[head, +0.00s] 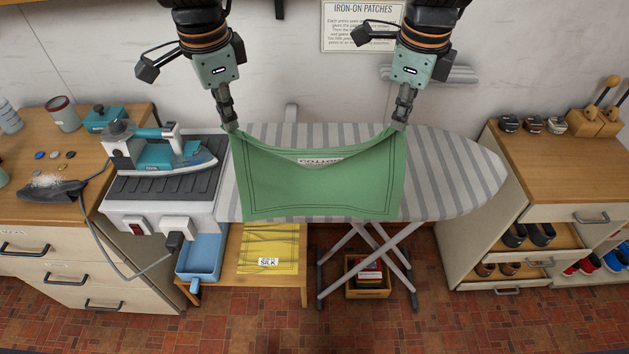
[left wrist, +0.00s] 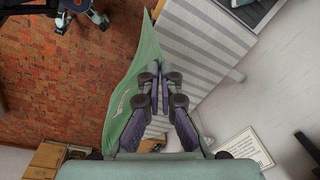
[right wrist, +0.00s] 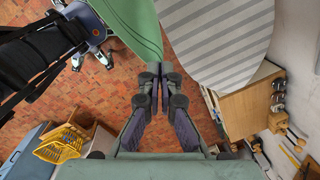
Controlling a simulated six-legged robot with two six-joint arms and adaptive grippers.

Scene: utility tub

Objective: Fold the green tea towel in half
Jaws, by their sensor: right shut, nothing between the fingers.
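The green tea towel (head: 320,185) hangs over the front part of the striped ironing board, its upper edge sagging between two raised corners. Its lower part drapes past the board's near edge. My left gripper (head: 231,127) is shut on the towel's upper left corner; the towel also shows beside its fingers in the left wrist view (left wrist: 140,85). My right gripper (head: 399,125) is shut at the upper right corner, with no cloth seen between its fingers. In the right wrist view the towel (right wrist: 135,25) lies just beyond the fingertips. A label on the towel shows partly under the sagging edge.
The ironing board (head: 460,170) has bare striped surface to the right. An iron (head: 165,155) stands on its rest at the left. A wooden cabinet (head: 560,170) stands at the right. A yellow silk cloth (head: 268,245) lies on a low shelf below.

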